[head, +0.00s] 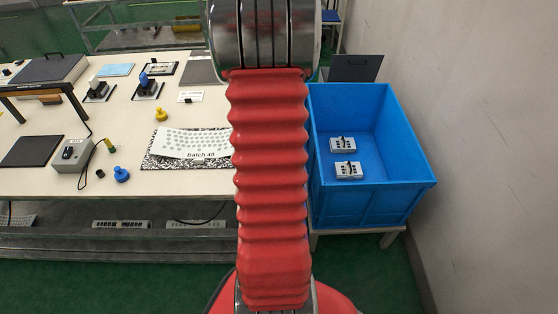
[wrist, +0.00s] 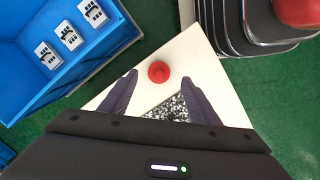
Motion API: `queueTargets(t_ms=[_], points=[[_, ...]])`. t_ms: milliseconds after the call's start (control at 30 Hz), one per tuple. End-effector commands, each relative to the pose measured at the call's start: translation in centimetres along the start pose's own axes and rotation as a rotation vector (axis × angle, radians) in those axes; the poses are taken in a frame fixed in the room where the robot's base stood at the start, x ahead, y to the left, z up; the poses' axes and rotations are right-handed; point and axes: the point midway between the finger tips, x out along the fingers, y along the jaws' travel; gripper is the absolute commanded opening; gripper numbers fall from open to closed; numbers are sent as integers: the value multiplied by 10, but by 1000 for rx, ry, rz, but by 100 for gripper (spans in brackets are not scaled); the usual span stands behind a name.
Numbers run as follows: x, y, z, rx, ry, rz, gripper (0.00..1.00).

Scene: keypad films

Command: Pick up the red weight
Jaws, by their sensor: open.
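The red weight (wrist: 158,71), round seen from above, stands on the white table top (wrist: 190,55) in the wrist view. My gripper (wrist: 160,77) is open, with its two dark fingers on either side of the weight in the picture. A gap shows between the weight and each finger. I cannot tell how high the fingertips are above the table. In the head view my red arm hides the red weight and the gripper.
A blue bin (head: 322,190) with several grey keypads stands right of the table. A speckled board (head: 149,163) under a perforated "Batch 40" sheet (head: 190,142), a yellow weight (head: 161,114), a blue weight (head: 121,174) and a grey switch box (head: 72,153) are on the table. A wall (head: 480,130) is at right.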

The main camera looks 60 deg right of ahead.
Motion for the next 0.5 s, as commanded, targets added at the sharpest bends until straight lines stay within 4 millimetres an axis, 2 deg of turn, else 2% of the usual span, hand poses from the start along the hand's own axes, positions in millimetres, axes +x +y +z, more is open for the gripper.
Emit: queueTargets(t_ms=[233,500], points=[[8,0,-1,0,-1,-1,56],[42,0,-5,-1,-2,-2,56]])
